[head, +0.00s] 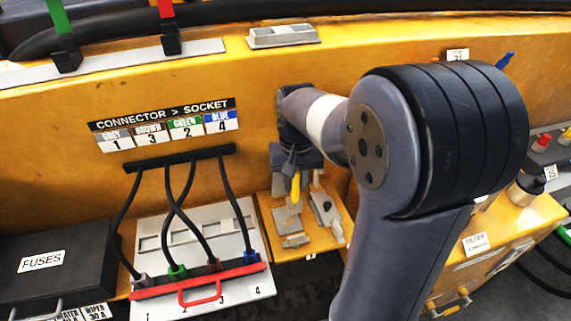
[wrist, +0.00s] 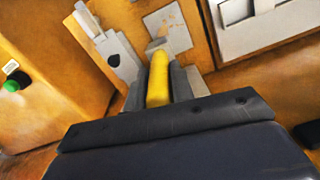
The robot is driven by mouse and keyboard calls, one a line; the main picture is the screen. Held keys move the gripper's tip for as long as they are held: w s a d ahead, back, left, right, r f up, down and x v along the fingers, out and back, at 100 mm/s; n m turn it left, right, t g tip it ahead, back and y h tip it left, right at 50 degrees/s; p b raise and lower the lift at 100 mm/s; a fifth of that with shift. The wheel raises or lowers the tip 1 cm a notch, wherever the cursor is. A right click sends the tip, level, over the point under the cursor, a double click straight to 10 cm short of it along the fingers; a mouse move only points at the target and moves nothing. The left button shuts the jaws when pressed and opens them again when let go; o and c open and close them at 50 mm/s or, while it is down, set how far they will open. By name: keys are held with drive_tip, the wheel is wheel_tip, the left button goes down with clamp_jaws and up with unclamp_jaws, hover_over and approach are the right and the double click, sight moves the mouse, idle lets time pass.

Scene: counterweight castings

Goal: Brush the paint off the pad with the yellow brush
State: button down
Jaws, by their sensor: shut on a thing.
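My gripper (wrist: 157,88) is shut on the yellow brush (wrist: 158,75), whose handle stands between its two dark fingers. The brush also shows in the head view (head: 296,187), below my wrist. A grey block at the brush's far end overlaps the lower edge of the pad in the wrist view; I cannot tell whether they touch. The pad (wrist: 172,22) is a light grey plate with orange-tan paint patches. In the head view, the pad (head: 293,241) is small, and its paint is not clear. My gripper's fingers (head: 291,172) are partly hidden there.
A grey fitting with a black knob (head: 327,211) lies right of the pad. A connector panel (head: 205,225) with several cables and a red handled bar (head: 200,283) is at left. A black fuse box (head: 50,262) is farther left. A yellow wall rises behind.

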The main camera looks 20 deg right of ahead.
drive_tip(key=shift+a+r+p, duration=0.25)
drive_tip(key=shift+r+p, duration=0.05)
drive_tip(key=shift+r, duration=0.45)
drive_tip(key=shift+d+r+p, duration=0.15)
drive_tip(key=shift+r+p, duration=0.55)
drive_tip(key=shift+r, duration=0.05)
wheel_tip(320, 180, up, 3)
drive_tip(key=p, duration=0.3)
drive_tip(key=shift+r, duration=0.2)
